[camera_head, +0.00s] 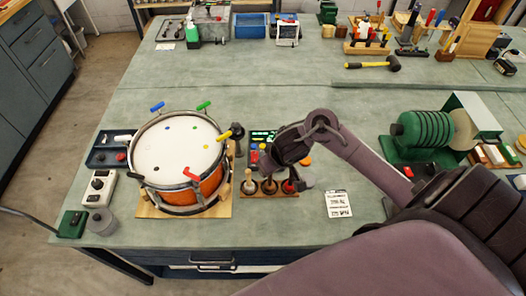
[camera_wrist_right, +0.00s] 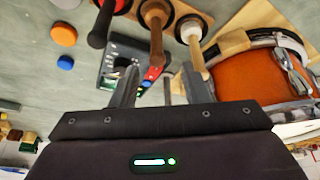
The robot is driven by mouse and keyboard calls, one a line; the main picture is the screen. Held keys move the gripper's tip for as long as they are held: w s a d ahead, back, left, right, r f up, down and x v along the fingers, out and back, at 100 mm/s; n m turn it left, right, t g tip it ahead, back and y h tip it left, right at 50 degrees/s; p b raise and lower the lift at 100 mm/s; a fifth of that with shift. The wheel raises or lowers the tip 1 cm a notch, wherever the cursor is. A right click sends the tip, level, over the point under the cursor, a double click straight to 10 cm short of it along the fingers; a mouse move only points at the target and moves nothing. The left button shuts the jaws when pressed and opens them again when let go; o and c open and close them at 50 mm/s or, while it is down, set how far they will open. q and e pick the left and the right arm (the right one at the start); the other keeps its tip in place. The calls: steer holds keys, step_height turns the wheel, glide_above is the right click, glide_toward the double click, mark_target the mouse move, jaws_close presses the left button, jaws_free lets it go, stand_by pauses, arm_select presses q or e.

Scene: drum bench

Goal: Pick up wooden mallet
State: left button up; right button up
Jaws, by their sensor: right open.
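A low wooden rack (camera_head: 270,194) stands right of the drum and holds three upright mallets in round sockets. The middle one, a wooden mallet with a brown handle (camera_wrist_right: 155,32), also shows in the head view (camera_head: 269,184). A pale-handled one (camera_wrist_right: 195,52) stands nearest the drum, and a black-handled one (camera_wrist_right: 101,25) is on the other side. My right gripper (camera_wrist_right: 160,84) is open over the rack. In the wrist view the brown handle's end appears between its fingers; I cannot tell whether it touches either. My left gripper is not in view.
The drum (camera_head: 178,150) with coloured keys stands close left of the rack. A small device with buttons (camera_wrist_right: 122,65) lies behind the rack. A white card (camera_head: 338,204) and green spool machine (camera_head: 425,135) are to the right. A yellow-handled hammer (camera_head: 372,65) lies on the far bench.

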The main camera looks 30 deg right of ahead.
mark_target(270, 180)
steer(key=shift+f, duration=0.6)
steer(key=shift+s+f+b, duration=0.3)
steer(key=shift+f+b, duration=0.2)
steer(key=shift+f, duration=0.15)
steer(key=x, duration=0.2)
steer(key=shift+w+d+f, duration=0.15)
steer(key=shift+w+f, duration=0.05)
steer(key=shift+f, duration=0.1)
steer(key=shift+w+f+b, duration=0.35)
steer(key=shift+w+f, duration=0.2)
steer(key=shift+f, duration=0.1)
steer(key=shift+s, duration=0.1)
steer(key=shift+r, duration=0.1)
steer(key=c, duration=0.3)
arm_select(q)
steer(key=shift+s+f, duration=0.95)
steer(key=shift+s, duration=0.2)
arm_select(e)
jaws_close()
